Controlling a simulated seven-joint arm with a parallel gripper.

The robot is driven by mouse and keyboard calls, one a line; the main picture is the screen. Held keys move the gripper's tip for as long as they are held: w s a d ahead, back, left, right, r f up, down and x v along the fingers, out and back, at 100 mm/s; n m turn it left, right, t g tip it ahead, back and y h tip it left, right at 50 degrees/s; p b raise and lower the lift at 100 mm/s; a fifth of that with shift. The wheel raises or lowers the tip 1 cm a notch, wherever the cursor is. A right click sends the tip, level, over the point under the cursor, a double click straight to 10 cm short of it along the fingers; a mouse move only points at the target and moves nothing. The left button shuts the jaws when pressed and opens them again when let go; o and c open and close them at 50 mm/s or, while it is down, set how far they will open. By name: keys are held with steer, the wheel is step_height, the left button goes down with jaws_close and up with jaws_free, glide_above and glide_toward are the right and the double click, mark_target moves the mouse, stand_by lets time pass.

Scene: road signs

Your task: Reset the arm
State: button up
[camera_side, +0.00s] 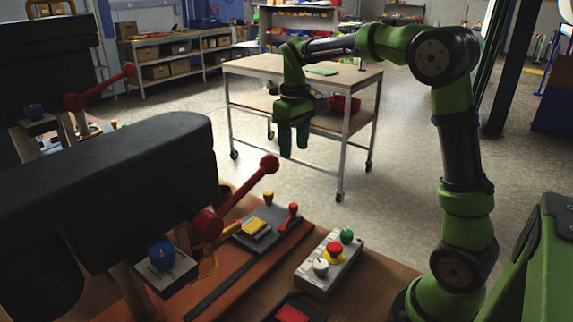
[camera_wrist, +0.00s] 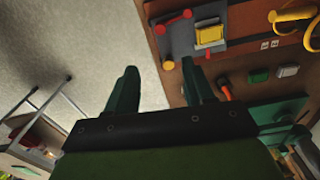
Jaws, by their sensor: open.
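My gripper (camera_side: 293,142) hangs at the end of my green and black arm, fingers pointing down. It is high up, beyond the bench's far edge and in front of the wheeled cart. The two green fingers are apart with nothing between them. In the wrist view the open fingers (camera_wrist: 160,68) lie over bare floor and the edge of the brown bench. My arm rises from the lower right, bends at the top and reaches left.
The bench (camera_side: 388,282) carries a button box (camera_side: 313,277), a plate with a yellow switch (camera_side: 255,227), a red lever (camera_side: 240,196) and a blue knob (camera_side: 161,256). A cart (camera_side: 250,66) stands behind my gripper. Dark padded blocks (camera_side: 130,170) fill the left.

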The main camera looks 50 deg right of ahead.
steer(key=s+a+r+m+t+y, duration=0.1)
steer(key=s+a+m+t+y, duration=0.1)
steer(key=s+a+t, duration=0.5)
steer(key=s+a+m, duration=0.1)
steer(key=s+a, duration=0.5)
steer(key=s, duration=0.4)
steer(key=shift+a+r, duration=0.2)
